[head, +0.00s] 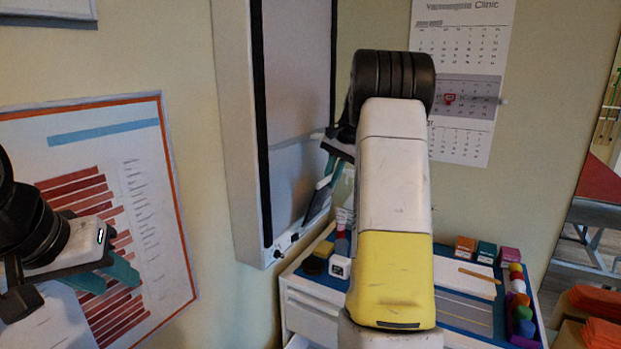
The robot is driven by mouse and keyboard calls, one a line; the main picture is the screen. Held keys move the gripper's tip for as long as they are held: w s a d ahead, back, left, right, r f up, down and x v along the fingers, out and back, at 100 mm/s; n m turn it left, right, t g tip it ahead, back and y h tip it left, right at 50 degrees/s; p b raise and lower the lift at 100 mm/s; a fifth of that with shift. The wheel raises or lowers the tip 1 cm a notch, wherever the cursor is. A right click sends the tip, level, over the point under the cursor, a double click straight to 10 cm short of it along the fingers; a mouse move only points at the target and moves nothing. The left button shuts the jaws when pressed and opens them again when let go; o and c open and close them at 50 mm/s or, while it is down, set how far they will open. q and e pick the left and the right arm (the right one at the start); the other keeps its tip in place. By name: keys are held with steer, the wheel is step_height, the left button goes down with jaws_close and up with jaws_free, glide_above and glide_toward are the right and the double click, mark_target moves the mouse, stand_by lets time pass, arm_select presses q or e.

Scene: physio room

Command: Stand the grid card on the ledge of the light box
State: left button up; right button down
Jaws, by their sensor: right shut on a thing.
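The light box (233,130) is a tall white case with a black-edged grey panel, mounted on the wall left of centre. Its lower edge, with a small dark switch and a cord, shows at the bottom. My right arm rises through the middle of the view, and its gripper (325,185) is in front of the panel's right part, low down. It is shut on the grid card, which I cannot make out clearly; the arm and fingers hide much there. My left gripper (105,277) is at the far left in front of the wall chart, its teal fingers apart and empty.
A white cart (308,303) below the light box holds a small white clock (340,266), tubes, small boxes (487,252) and coloured rolls (520,310). A framed chart (150,200) hangs left, a calendar (465,45) right. Orange items (600,330) lie lower right.

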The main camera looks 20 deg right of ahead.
steer(key=shift+f, duration=0.1)
steer(key=c, duration=0.9)
jaws_free()
steer(key=shift+r, duration=1.5)
steer(key=s+d, duration=0.1)
steer(key=s, duration=0.1)
steer(key=s+d, duration=0.2)
steer(key=s+d+r, duration=0.1)
steer(key=s+d, duration=0.1)
steer(key=shift+d, duration=0.2)
steer(key=shift+a+r, duration=0.1)
